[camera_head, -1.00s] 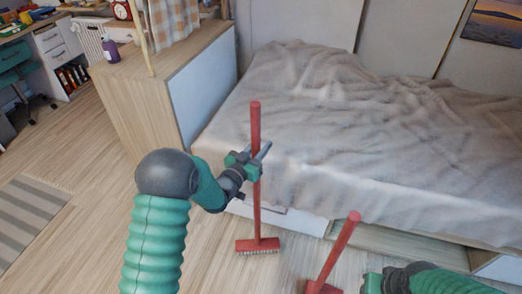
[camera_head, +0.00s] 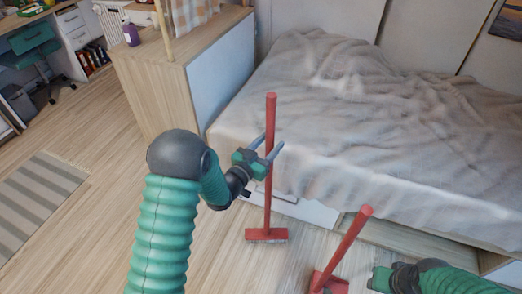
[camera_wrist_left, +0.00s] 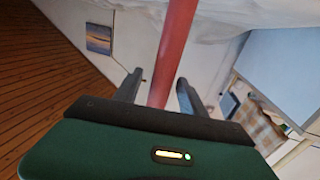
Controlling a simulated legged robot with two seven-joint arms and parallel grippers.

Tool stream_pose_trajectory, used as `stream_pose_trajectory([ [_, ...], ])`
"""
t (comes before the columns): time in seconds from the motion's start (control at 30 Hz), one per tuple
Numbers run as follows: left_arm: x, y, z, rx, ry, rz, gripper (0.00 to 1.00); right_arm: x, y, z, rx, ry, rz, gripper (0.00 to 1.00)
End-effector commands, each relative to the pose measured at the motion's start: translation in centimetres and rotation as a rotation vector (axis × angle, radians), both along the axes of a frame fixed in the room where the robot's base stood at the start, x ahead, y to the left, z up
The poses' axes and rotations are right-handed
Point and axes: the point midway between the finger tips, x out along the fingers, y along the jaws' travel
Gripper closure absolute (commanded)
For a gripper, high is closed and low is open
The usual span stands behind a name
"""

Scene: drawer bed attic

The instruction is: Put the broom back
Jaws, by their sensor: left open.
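A red broom (camera_head: 269,184) with a bristled red head stands upright on the floor in front of the bed, in the head view. My left gripper (camera_head: 269,146) is open, with its two fingers on either side of the upper handle. In the left wrist view the red handle (camera_wrist_left: 173,50) passes between the open fingers (camera_wrist_left: 160,77), with visible gaps. A second red long-handled tool (camera_head: 346,243), perhaps a dustpan, leans at the lower right. My right gripper (camera_head: 381,279) is beside that tool; its fingertips cannot be made out.
The bed (camera_head: 350,140) with a crumpled grey blanket stands close behind the broom. A wooden cabinet (camera_head: 160,85) is at the bed's left end. The floor (camera_head: 105,130) to the left is clear, with a striped rug (camera_head: 40,190).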

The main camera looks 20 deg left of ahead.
Motion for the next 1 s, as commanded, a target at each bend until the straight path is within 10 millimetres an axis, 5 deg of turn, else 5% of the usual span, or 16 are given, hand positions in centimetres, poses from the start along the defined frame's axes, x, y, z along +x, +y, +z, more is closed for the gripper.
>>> stream_pose_trajectory([
  [0.2, -5.4, 1.6, 0.1, 0.000, 0.003, 0.003, 0.51, 0.0, 0.0, 1.2, 0.000, 0.000, 0.000, 0.64],
  [0.43, -7.7, 2.2, -0.2, 0.014, 0.024, 0.008, 0.51, 0.0, 0.0, 1.4, 0.000, 0.000, 0.000, 0.64],
  [0.57, -7.5, 2.4, -1.3, 0.092, 0.200, 0.064, 0.51, 0.0, 0.0, 1.4, 0.000, 0.000, 0.000, 0.64],
  [0.67, -9.4, 3.0, -3.0, 0.163, 0.451, 0.142, 0.51, 0.0, 0.0, 1.3, 0.000, 0.000, 0.000, 0.64],
  [0.8, -16.6, 3.0, -4.9, 0.204, 0.845, 0.226, 0.51, 0.0, 0.0, 1.3, 0.000, 0.000, 0.000, 0.64],
  [1.0, -27.4, 0.8, -5.3, 0.188, 1.252, 0.237, 0.51, 0.0, 0.0, 1.3, 0.000, 0.000, 0.000, 0.64],
])
